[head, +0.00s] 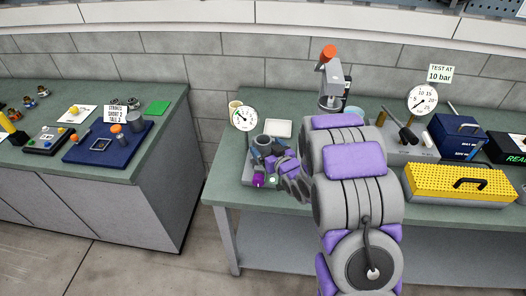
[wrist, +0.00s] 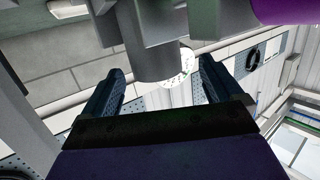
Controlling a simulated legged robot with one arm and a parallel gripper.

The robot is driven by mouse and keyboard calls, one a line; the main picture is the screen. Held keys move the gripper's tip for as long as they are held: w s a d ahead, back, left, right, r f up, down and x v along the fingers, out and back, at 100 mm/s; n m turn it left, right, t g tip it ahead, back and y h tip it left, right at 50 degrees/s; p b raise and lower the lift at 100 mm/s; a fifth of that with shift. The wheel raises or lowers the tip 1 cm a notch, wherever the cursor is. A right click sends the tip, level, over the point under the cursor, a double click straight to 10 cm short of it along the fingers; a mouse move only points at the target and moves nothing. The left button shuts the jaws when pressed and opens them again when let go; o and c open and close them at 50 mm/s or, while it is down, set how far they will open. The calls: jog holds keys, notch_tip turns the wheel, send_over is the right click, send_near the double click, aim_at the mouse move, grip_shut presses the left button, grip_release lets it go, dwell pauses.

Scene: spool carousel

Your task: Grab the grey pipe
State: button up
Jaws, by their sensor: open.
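A grey cylindrical piece (head: 262,141), which looks like the grey pipe, stands on the grey tray at the left of the right-hand bench. In the wrist view a grey cylinder (wrist: 152,58) shows at the top centre, in line with the gap between my fingers. My gripper (head: 268,155) is right at this piece, low over the tray. In the wrist view my gripper (wrist: 158,88) has its two dark fingers spread apart. I cannot tell whether they touch the cylinder. My arm hides part of the bench.
A purple block (head: 258,180) is at the tray's front. A dial gauge (head: 244,118) and a pale dish (head: 278,128) stand behind. A yellow perforated case (head: 460,183) is to the right. The left bench holds a blue tray (head: 88,154).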

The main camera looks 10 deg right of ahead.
aim_at(260, 137)
jog(key=shift+d+r+b+x, duration=0.1)
jog(key=shift+b+x, duration=0.3)
jog(key=shift+x, duration=1.1)
jog(key=shift+d+r+b+x, duration=0.1)
jog(key=shift+b+x, duration=0.25)
jog(key=shift+x, duration=1.15)
jog(key=shift+r, duration=0.1)
jog(key=c, duration=1.2)
